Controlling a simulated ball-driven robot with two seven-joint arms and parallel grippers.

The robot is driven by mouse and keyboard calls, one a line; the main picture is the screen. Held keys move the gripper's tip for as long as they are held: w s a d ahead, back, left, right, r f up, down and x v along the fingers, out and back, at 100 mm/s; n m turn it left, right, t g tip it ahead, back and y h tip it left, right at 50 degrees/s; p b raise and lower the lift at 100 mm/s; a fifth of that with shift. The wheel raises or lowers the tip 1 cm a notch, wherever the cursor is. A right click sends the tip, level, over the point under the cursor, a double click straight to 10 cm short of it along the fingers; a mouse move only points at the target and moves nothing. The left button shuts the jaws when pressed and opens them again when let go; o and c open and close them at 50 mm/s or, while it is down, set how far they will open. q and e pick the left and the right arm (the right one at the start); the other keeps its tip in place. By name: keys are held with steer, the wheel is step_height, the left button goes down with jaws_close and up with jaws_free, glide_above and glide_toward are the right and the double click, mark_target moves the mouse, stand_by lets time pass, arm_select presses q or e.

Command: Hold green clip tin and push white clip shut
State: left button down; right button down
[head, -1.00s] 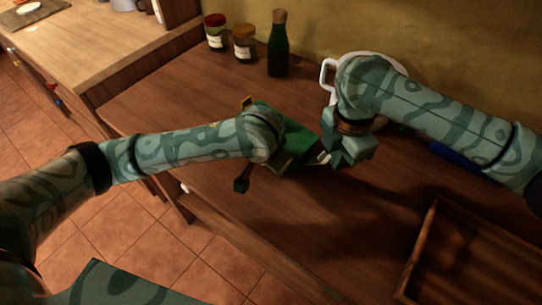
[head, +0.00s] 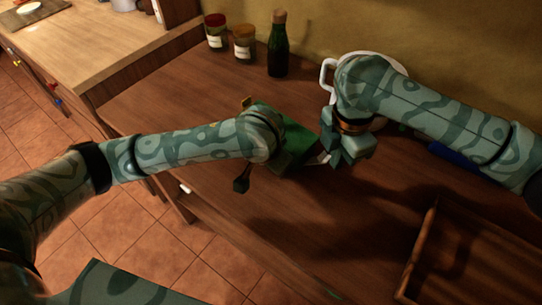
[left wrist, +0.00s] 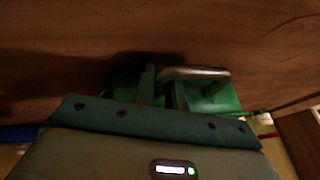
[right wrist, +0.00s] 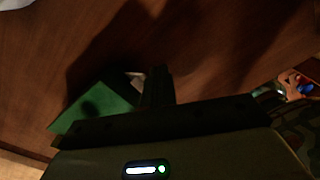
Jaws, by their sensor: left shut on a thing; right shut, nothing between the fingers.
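The green clip tin (head: 300,139) is on the brown counter, partly hidden by my left arm in the head view. My left gripper (left wrist: 163,92) is shut on it; the tin's green surface (left wrist: 217,100) shows around the fingers, with a bent metal bar beside them. The white clip (head: 323,158) shows as a small pale piece at the tin's right end, against or very close to my right gripper (head: 338,158). The right gripper is shut and empty. In the right wrist view the clip (right wrist: 136,78) lies beside the dark fingers; whether they touch is unclear.
Two jars (head: 244,43) and a green bottle (head: 278,45) stand at the back. A white mug or pot (head: 327,72) is behind my right arm. A blue thing (head: 455,155) lies under that arm. A wooden tray (head: 424,250) is at front right. The front middle counter is clear.

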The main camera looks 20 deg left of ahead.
mark_target(323, 157)
arm_select(q)
steer(key=shift+d, duration=0.1)
arm_select(e)
steer(key=shift+w+a+f, duration=0.1)
steer(key=shift+w+a, duration=0.2)
steer(key=shift+a, duration=0.35)
steer(key=shift+w+a+r, duration=0.1)
steer(key=shift+w+a, duration=0.15)
steer(key=shift+a, duration=0.35)
steer(key=shift+w+a+f, duration=0.1)
steer(key=shift+w+a, duration=0.2)
steer(key=shift+a, duration=0.35)
step_height(323, 157, up, 8)
steer(key=d, duration=0.1)
steer(key=shift+s, duration=0.2)
